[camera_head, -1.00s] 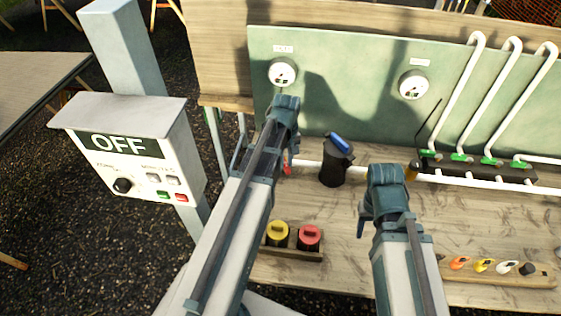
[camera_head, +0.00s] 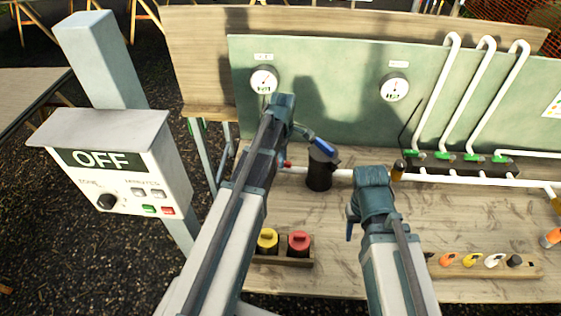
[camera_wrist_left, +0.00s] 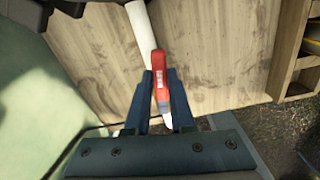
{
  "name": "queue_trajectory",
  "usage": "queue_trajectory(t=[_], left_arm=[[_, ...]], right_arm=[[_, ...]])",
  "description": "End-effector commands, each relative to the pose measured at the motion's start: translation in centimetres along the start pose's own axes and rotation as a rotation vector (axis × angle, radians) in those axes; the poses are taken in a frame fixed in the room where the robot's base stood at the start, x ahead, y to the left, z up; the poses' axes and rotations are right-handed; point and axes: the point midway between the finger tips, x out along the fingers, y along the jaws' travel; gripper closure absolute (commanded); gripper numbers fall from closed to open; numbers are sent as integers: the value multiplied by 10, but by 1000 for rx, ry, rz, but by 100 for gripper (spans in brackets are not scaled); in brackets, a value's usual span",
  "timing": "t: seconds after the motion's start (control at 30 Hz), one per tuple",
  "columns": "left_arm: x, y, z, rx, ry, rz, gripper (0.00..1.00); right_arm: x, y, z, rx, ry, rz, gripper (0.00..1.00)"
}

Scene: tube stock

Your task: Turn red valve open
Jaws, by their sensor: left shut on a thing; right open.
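The red valve handle (camera_wrist_left: 159,75) sits on a white pipe (camera_wrist_left: 139,30) in the left wrist view. My left gripper (camera_wrist_left: 160,88) is shut on it, one dark finger at each side. In the head view only a small red bit (camera_head: 287,163) of the handle shows beside my left gripper, at the left end of the pipe (camera_head: 342,173). The left fingertips are mostly hidden there by my arm. My right gripper (camera_head: 351,220) hangs open and empty above the bench, right of the black canister.
A black canister (camera_head: 319,177) with a blue handle stands right of the valve. Yellow (camera_head: 267,240) and red (camera_head: 299,243) capped items sit in a wooden holder nearer me. Two gauges (camera_head: 264,80) are on the green panel (camera_head: 325,85). The control box (camera_head: 125,160) reads OFF.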

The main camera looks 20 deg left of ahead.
Motion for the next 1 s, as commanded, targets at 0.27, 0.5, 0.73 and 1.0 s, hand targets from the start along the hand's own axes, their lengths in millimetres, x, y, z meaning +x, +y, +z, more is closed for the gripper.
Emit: queue_trajectory(t=[0.27,0.5,0.73,1.0], left_arm=[[0,9,0,-130,0,0,100],[0,11,-1,-179,0,0,100],[0,12,-1,-188,0,1,100],[0,12,-1,-187,0,2,71]], right_arm=[[0,0,0,0,0,0,48],[0,0,0,0,0,0,48],[0,0,0,0,0,0,48],[0,0,0,0,0,0,48]])
